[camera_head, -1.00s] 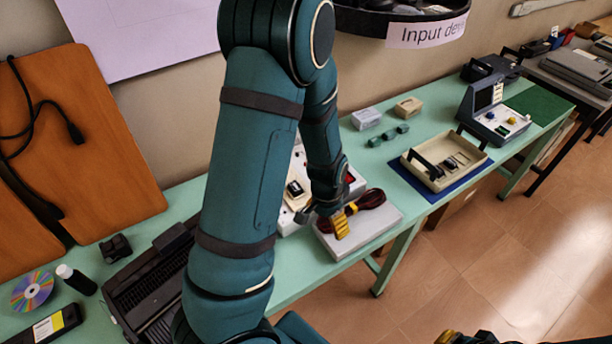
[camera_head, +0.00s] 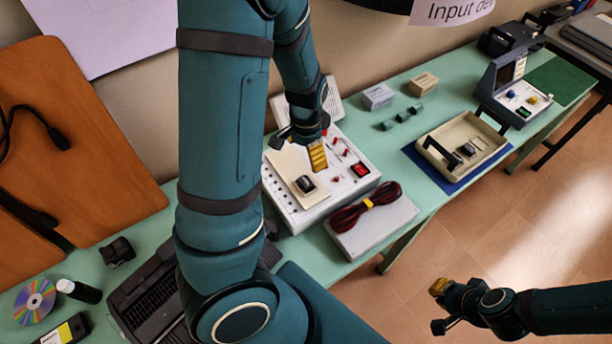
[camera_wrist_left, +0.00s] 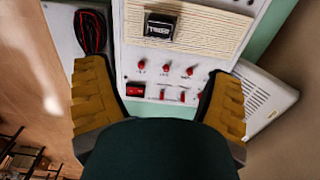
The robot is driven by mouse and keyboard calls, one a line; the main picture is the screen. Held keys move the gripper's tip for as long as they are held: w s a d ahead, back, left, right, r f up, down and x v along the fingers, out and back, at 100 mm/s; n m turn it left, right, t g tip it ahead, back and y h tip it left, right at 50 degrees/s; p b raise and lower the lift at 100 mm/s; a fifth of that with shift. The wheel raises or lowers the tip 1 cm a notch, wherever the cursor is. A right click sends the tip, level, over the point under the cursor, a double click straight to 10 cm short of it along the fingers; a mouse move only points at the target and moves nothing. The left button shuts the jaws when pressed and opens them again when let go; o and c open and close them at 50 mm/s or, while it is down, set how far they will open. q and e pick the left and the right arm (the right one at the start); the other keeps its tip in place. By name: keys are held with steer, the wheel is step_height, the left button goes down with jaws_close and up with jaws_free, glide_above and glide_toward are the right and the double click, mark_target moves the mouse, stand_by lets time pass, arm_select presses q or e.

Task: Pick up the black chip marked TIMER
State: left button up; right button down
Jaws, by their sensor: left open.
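The black chip marked TIMER (camera_wrist_left: 160,28) sits on a cream ridged board (camera_wrist_left: 205,25) on top of a white panel unit with red switches. In the head view the chip (camera_head: 306,184) shows on the same board (camera_head: 284,166). My left gripper (camera_wrist_left: 160,75) is open and empty above the panel. Its yellow fingers are spread wide, and the chip lies beyond the fingertips, near the top of the wrist view. In the head view my left gripper (camera_head: 317,158) hangs just behind the chip. My right gripper (camera_head: 440,305) is at lower right, over the floor, away from the table.
The white panel unit (camera_head: 335,192) has red switches and knobs. A grey box (camera_head: 395,220) with a coiled red-black cable (camera_head: 365,208) stands in front of it. A beige tray (camera_head: 488,158) lies to the right. A white vented item (camera_wrist_left: 262,98) is beside the panel.

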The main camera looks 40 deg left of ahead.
arm_select(q)
steer(key=b, duration=0.2)
glide_above(306, 181)
step_height(306, 181, down, 7)
steer(key=shift+f, duration=0.2)
steer(key=shift+f+b, duration=0.45)
steer(key=shift+f, duration=2.45)
steer(key=c, duration=1.2)
